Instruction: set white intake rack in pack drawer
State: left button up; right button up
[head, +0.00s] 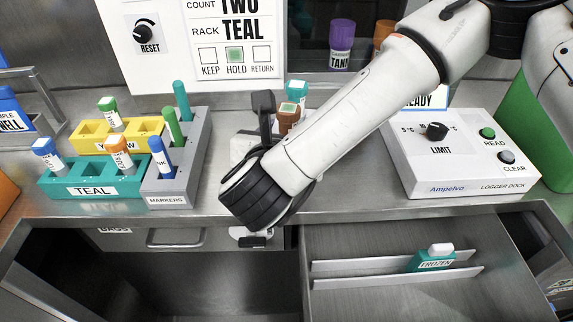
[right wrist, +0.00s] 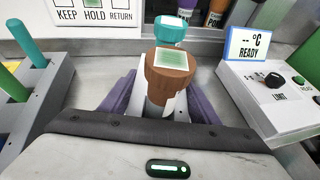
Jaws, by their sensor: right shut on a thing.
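The white intake rack (head: 240,146) is mostly hidden behind my right arm in the head view, at the back middle of the counter. Brown-capped (head: 288,117) and teal-capped (head: 296,90) vials stand upright at it. In the right wrist view the brown cap (right wrist: 170,70) is nearest and the teal cap (right wrist: 170,28) is behind it. My right gripper (head: 266,122) is shut on the rack, with purple-grey fingers at either side in the wrist view. An open drawer (head: 400,300) is at lower right; no pack label is readable on it. My left gripper is out of view.
The open drawer holds a teal FROZEN item (head: 432,260) between two dividers (head: 340,264). Teal (head: 92,190) and yellow (head: 90,136) racks and a grey marker holder (head: 190,175) stand left. The logger dock (head: 460,170) stands right. A handled drawer front (head: 175,238) is below the counter.

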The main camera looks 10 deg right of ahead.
jog(key=w+a+r+n+t+y+b, duration=0.1)
jog(key=w+a+r+n+y, duration=0.2)
jog(key=w, duration=0.3)
notch_tip(320, 180, down, 9)
jog(key=shift+s+d+f, duration=0.1)
jog(key=shift+d, duration=0.05)
jog(key=shift+f, duration=0.15)
jog(key=o, duration=1.1)
